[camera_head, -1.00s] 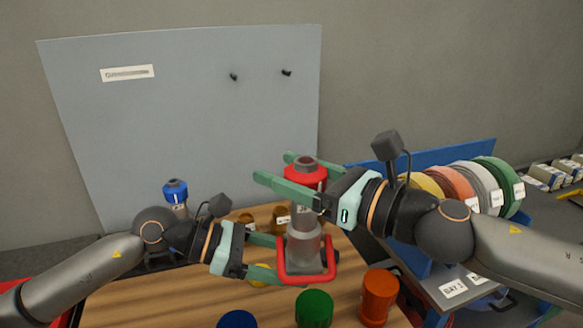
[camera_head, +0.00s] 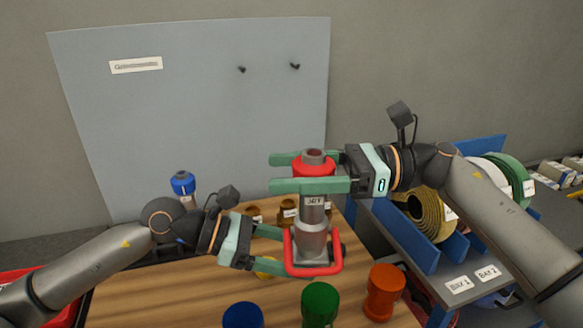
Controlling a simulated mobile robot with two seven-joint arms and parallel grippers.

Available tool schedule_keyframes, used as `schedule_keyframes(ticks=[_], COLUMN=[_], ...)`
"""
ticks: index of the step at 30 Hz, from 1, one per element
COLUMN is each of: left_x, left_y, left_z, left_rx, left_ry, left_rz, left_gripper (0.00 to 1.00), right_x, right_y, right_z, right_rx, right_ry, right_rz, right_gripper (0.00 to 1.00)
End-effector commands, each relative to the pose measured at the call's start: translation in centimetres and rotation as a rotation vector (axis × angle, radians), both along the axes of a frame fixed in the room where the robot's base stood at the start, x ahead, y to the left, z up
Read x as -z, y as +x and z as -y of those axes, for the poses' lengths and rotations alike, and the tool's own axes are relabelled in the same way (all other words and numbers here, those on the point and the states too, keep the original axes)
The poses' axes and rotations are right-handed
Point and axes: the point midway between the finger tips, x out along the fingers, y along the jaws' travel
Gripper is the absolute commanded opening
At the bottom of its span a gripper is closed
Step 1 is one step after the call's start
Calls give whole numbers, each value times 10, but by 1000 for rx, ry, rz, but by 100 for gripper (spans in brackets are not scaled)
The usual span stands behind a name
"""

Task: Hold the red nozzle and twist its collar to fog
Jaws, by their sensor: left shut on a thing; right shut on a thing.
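The red nozzle stands upright above the table, with a grey body (camera_head: 313,236), a red handle (camera_head: 333,268) at its base and a red collar (camera_head: 311,164) near its top. A small label (camera_head: 314,201) on the body is too small to read surely. My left gripper (camera_head: 290,258), from the left, is shut on the lower part of the nozzle by the handle. My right gripper (camera_head: 274,173), from the right, is shut on the red collar, with one finger in front of it and one behind. The front finger hides part of the collar.
A blue-topped nozzle (camera_head: 183,187) stands at the back left of the wooden table (camera_head: 180,291). Blue (camera_head: 243,315), green (camera_head: 320,302) and orange (camera_head: 384,288) pieces stand at the front. Brass fittings (camera_head: 288,211) are behind the nozzle. Hose rolls (camera_head: 430,214) sit in a blue rack at right.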

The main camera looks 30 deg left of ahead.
Motion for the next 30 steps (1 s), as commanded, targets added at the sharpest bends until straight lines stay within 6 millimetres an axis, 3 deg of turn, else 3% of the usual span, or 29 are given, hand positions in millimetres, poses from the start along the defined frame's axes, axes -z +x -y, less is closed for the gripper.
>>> schedule_keyframes(ticks=[15,30], left_x=[1,1], left_y=[-3,-3], left_z=[3,2], left_rx=[12,11], left_ry=[6,6], left_rz=[-1,0], left_gripper=[0,0], right_x=[-3,-2], right_y=[-1,-3], right_z=[2,4], right_rx=[-140,-164], right_ry=[8,8], right_rz=[5,-1], right_gripper=[13,13])
